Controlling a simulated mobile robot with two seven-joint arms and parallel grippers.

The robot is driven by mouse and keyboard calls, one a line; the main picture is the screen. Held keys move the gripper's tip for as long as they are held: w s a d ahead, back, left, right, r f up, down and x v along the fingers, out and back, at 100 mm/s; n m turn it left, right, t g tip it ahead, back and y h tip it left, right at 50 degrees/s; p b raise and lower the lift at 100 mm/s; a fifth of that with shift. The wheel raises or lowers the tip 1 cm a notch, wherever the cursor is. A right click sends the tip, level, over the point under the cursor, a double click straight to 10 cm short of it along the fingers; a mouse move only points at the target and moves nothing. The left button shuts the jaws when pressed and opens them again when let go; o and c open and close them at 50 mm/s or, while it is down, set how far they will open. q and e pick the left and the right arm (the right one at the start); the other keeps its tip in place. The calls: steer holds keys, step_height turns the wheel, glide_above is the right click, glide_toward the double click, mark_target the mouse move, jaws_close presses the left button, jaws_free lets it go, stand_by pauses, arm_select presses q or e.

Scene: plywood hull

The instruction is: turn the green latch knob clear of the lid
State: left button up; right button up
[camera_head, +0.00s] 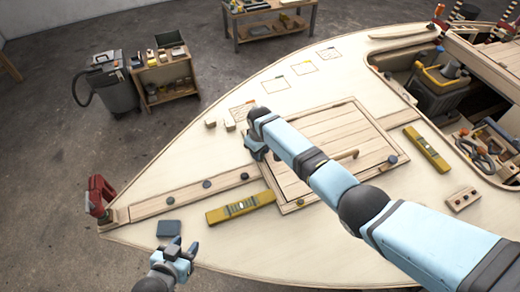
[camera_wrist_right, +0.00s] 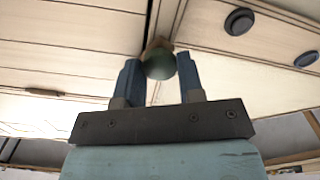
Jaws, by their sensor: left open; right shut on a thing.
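The planked lid (camera_head: 340,122) lies flat in its frame on the plywood deck, with a tan handle (camera_head: 345,155) on it. The green latch knob (camera_wrist_right: 159,62) shows between the fingertips of my right gripper (camera_wrist_right: 159,78) in the right wrist view, over a seam between pale panels. My right gripper is shut on it. In the head view this gripper (camera_head: 257,151) is at the lid's left edge, and it and my arm hide the knob. How the latch is turned cannot be told. My left gripper (camera_head: 181,250) is open and empty, low at the left, near the deck's front edge.
A blue-grey knob (camera_head: 392,160) is at the lid's right edge. Two yellow levels (camera_head: 240,207) (camera_head: 427,149) lie beside the lid. A dark blue block (camera_head: 169,228) lies near my left gripper. A red clamp (camera_head: 99,195) stands at the bow. Open deck lies above the lid.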

steer(key=n, duration=0.4)
steer(key=shift+n, duration=1.9)
steer(key=o, duration=0.9)
step_height(320, 180, up, 14)
steer(key=shift+f, duration=0.1)
